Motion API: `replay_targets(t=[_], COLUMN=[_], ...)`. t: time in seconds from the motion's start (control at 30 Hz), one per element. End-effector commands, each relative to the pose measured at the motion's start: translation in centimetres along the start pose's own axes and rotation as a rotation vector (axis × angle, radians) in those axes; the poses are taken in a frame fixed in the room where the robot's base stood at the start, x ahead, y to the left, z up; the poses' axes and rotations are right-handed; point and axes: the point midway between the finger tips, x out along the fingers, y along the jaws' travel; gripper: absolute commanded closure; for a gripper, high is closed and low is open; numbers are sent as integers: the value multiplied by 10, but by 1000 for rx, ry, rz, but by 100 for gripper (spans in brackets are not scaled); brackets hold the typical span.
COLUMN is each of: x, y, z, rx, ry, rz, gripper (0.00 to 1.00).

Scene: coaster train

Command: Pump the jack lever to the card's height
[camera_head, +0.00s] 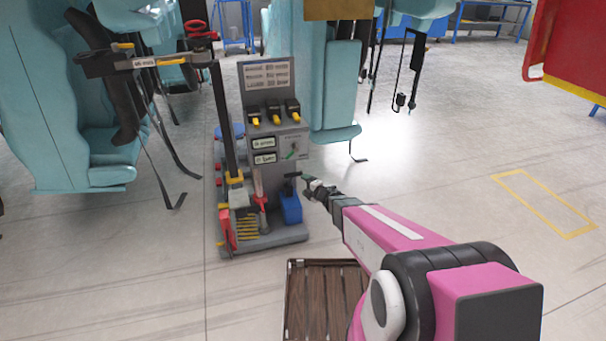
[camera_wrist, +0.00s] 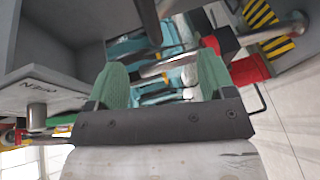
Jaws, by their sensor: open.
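My gripper (camera_head: 308,184) is at the right side of a grey tool stand (camera_head: 277,243), at the height of the stand's lower shelf. In the wrist view its two green fingers (camera_wrist: 162,85) are apart, with nothing clearly held between them. A card panel (camera_head: 267,76) with white printed rows stands at the top of the stand; its text is too small to read. A black upright post (camera_head: 222,120) carries a horizontal arm with a white label (camera_head: 144,62). A red-based part with a pale stem (camera_head: 259,200) stands low on the stand; I cannot tell whether it is the jack lever.
A blue can (camera_head: 290,207) sits beside my gripper. In the wrist view a grey housing (camera_wrist: 60,60) is close at left, and a red block (camera_wrist: 250,69) at right. Teal seats (camera_head: 45,100) hang behind.

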Motion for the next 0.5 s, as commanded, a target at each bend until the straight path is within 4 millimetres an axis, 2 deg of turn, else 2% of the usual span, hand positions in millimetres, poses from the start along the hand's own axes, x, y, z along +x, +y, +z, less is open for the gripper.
replay_targets(t=[0.27, 0.5], x=[27, 69], y=[-1, -1], z=[1, 2], rx=[0, -1], ry=[0, 0], rz=[0, 0], gripper=[24, 24])
